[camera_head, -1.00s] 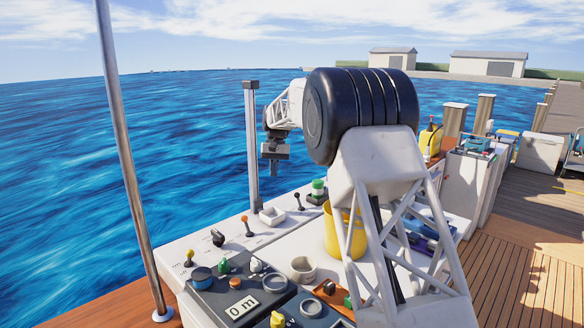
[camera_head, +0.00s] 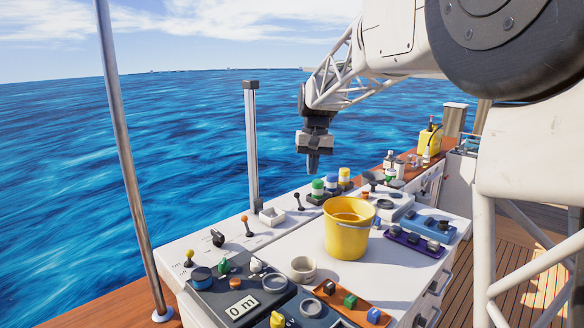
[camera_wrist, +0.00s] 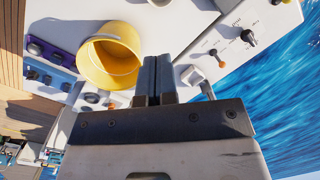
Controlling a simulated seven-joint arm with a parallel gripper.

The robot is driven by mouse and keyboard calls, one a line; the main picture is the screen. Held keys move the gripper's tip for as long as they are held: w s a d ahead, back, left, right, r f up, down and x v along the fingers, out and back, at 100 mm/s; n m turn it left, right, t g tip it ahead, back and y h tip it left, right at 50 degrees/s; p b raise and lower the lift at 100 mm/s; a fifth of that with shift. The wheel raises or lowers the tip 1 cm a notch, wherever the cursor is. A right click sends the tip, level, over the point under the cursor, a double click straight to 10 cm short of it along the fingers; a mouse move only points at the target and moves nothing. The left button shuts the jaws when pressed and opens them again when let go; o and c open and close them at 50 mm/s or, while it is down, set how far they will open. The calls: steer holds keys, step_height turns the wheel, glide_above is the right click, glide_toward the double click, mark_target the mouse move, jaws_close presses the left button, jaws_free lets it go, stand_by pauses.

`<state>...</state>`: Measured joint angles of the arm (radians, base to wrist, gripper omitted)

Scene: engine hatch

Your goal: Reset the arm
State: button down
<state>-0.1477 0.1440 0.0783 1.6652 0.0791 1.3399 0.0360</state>
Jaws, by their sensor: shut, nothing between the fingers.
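My gripper (camera_head: 313,164) hangs pointing down above the far side of the white console, with nothing in it. In the wrist view my gripper (camera_wrist: 158,62) shows its two dark fingers side by side and closed together. A yellow bucket (camera_head: 347,240) stands upright on the console, below and a little right of my gripper in the head view. In the wrist view the yellow bucket (camera_wrist: 92,70) lies left of the fingers, apart from them.
Levers (camera_head: 245,222), knobs and small boxes line the console's far edge. A metal post (camera_head: 252,150) rises left of my gripper. A purple tray (camera_head: 415,240) and an orange tray (camera_head: 345,300) lie near the bucket. Open water lies beyond.

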steer(key=s+d+t, duration=0.1)
steer(key=s+d, duration=0.4)
steer(key=s, duration=0.8)
steer(key=s+d+f+t, duration=0.1)
steer(key=s+d+f, duration=0.1)
steer(key=s, duration=0.9)
steer(key=s+d+f+t, duration=0.1)
steer(key=s+d+f, duration=0.2)
steer(key=s, duration=0.8)
steer(key=s+d+f+m+h, duration=0.1)
steer(key=s+d+f, duration=0.2)
steer(key=s+f, duration=0.3)
steer(key=s, duration=0.5)
steer(key=shift+f+t, duration=0.2)
steer(key=shift+t, duration=0.2)
